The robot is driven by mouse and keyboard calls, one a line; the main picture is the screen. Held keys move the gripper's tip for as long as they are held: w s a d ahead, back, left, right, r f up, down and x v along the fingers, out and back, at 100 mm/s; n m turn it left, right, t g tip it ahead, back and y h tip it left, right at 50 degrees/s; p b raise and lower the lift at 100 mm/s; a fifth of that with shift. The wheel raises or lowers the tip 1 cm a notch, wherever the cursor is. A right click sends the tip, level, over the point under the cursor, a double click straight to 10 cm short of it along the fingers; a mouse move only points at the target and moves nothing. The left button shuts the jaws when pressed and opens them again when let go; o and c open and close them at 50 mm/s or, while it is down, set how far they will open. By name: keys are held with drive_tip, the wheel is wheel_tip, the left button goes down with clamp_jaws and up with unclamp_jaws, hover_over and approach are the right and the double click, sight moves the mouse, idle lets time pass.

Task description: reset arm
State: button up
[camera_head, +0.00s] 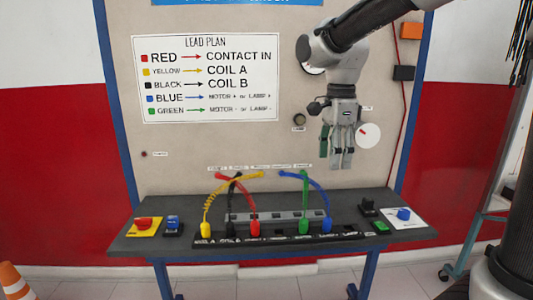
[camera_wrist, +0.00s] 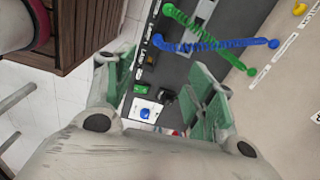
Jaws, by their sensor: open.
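My arm reaches in from the upper right in the head view. My gripper (camera_head: 343,160) hangs pointing down in front of the board, above the right half of the bench. In the wrist view my gripper (camera_wrist: 165,100) shows its two green-padded fingers spread wide apart. It is open and nothing is between the fingers. It is apart from the bench and the leads.
The dark bench (camera_head: 150,243) carries yellow (camera_head: 206,229), black (camera_head: 231,232), red (camera_head: 254,228), green (camera_head: 304,227) and blue (camera_head: 328,226) leads. A red button (camera_head: 143,223) is at left, a blue button (camera_head: 404,214) at right. A lead plan sign (camera_head: 207,78) is on the board behind.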

drive_tip(key=s+d+f+n+t, duration=0.2)
drive_tip(key=s+d+n+t, duration=0.2)
drive_tip(key=s+d+n, duration=1.1)
drive_tip(key=s+n, duration=0.2)
drive_tip(key=s, duration=0.2)
